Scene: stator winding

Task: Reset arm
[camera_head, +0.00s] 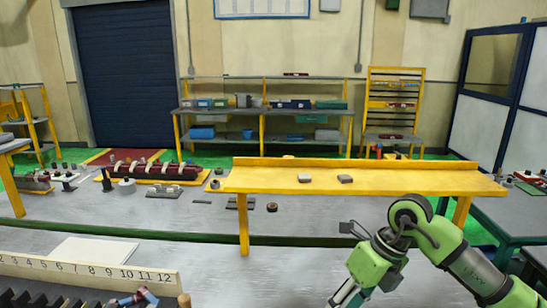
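My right arm comes in from the right edge, green and grey, and bends down at its wrist. Its gripper (343,297) points down and left and is partly cut off by the bottom edge. I cannot tell whether its fingers are open or shut, and no object is visible in it. My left arm and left gripper are not in view.
A yellow bench (400,181) with two small grey blocks stands in front of my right arm. A numbered rack (90,272) and a blue and red part (135,299) are at the lower left. The grey surface (220,285) between rack and gripper is clear.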

